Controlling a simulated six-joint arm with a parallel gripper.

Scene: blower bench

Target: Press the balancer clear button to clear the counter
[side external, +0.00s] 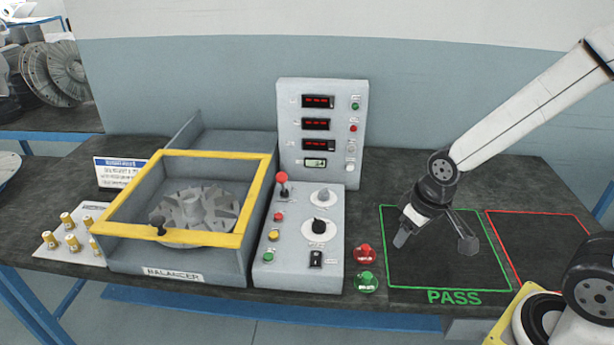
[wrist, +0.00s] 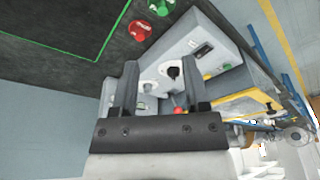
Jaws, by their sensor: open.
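The upright grey panel (side external: 290,130) stands behind the balancer's control box. My gripper (side external: 434,242) is open and empty, pointing down over the green-outlined PASS area, right of the panel. In the wrist view, my open fingers (wrist: 160,66) frame part of the control box (wrist: 205,40).
The control box (side external: 334,262) carries a red-topped lever (side external: 282,178), knobs, coloured buttons and a black switch. Red (side external: 363,253) and green (side external: 367,282) pieces lie between it and the PASS area. The yellow-framed balancer (side external: 256,205) holds a bladed rotor (side external: 195,212). The PASS area (side external: 415,270) looks clear.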

